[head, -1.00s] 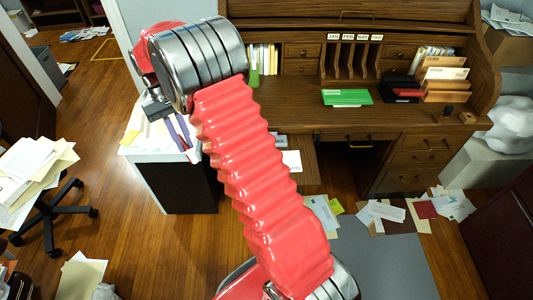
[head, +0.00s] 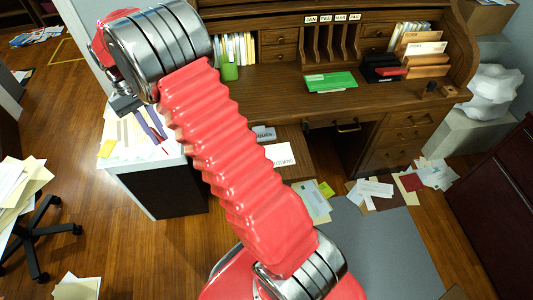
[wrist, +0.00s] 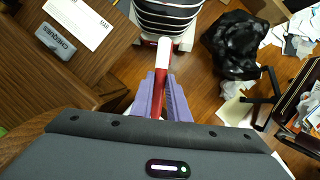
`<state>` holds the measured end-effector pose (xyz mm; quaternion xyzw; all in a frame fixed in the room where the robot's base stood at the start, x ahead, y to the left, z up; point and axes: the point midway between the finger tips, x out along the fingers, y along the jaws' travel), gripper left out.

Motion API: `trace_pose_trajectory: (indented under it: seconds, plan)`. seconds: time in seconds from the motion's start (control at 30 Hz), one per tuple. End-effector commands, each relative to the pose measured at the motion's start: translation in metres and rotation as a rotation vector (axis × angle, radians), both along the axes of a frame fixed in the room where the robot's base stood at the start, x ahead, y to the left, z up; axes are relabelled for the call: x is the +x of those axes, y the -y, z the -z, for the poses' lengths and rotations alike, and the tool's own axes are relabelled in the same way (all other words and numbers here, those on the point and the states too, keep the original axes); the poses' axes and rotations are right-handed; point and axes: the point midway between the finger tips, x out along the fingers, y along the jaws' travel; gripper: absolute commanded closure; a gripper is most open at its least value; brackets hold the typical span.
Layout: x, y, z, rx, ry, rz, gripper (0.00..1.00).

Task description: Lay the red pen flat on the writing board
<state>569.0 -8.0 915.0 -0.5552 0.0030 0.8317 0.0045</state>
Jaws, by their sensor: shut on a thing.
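My gripper (wrist: 160,98), with purple fingers, is shut on the red pen (wrist: 161,72) in the wrist view. The pen has a white end section and sticks out beyond the fingertips. In the head view my gripper (head: 150,127) shows small at the left, in front of the paper-covered white surface; the pen is not clear there. The wooden writing board (head: 299,148) extends from the front of the desk, partly hidden by my arm. It shows at the left in the wrist view (wrist: 98,70), beside and apart from the pen.
A white paper card (wrist: 80,20) and a grey block marked CHEQUES (wrist: 55,41) lie on the board. A green item (head: 330,82) lies on the desk (head: 300,105). Papers (head: 372,190) litter the floor. A black bag (wrist: 234,42) and an office chair (head: 38,235) stand nearby.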

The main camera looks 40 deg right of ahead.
Motion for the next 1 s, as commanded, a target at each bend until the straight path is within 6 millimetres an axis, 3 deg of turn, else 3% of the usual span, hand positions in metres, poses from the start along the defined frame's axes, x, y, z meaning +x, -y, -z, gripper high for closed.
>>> trace_pose_trajectory:
  seconds: [0.2, 0.37, 0.57, 1.0]
  plan:
    - [0.0, -0.003, 0.0, 0.0, 0.0, -0.004, 1.0]
    - [-0.005, 0.008, 0.005, 0.001, 0.0, 0.058, 1.0]
    - [-0.024, 0.046, 0.022, 0.001, -0.001, 0.288, 1.0]
    - [-0.091, 0.138, 0.062, -0.001, 0.001, 0.994, 1.0]
